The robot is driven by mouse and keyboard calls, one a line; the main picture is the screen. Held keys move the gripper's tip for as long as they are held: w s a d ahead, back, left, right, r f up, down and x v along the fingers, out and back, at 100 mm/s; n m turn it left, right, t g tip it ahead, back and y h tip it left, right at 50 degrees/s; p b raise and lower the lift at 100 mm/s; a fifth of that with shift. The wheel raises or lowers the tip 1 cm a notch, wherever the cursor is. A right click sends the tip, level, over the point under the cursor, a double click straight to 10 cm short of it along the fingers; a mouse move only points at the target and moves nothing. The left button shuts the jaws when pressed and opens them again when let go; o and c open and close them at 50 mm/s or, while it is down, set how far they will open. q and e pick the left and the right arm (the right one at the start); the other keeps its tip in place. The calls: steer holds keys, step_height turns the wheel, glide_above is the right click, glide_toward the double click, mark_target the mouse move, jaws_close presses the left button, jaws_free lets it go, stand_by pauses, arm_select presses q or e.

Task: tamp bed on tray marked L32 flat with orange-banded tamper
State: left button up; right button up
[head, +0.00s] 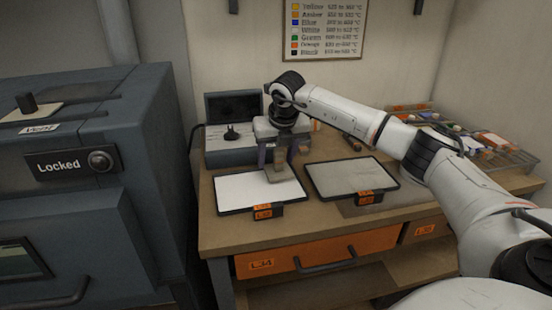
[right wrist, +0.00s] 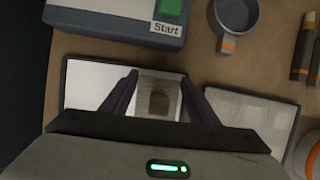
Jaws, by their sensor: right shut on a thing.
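Two flat black-rimmed trays lie side by side on the bench. The left tray (head: 240,190) carries a smooth white bed; the right tray (head: 335,178) carries a greyer one. Each has orange labels on its front, too small to read surely. My right gripper (head: 277,160) is over the back right part of the left tray, shut on a pale block-like tamper (head: 287,185). In the right wrist view the tamper (right wrist: 158,97) sits between the fingers, over the white bed. I cannot see its band or tell whether it touches the bed. My left gripper is not in view.
A grey box with a green Start button (right wrist: 172,10) stands behind the left tray. A grey cup with an orange-banded handle (right wrist: 228,43) and orange-banded tools (right wrist: 301,48) lie behind the right tray. A wire rack of containers (head: 490,150) is at right; a locked kiln (head: 90,200) is at left.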

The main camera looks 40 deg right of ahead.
steer(key=shift+r, duration=0.3)
step_height(320, 180, up, 4)
steer(key=p, duration=0.3)
steer(key=shift+f, duration=0.1)
stand_by(0.5)
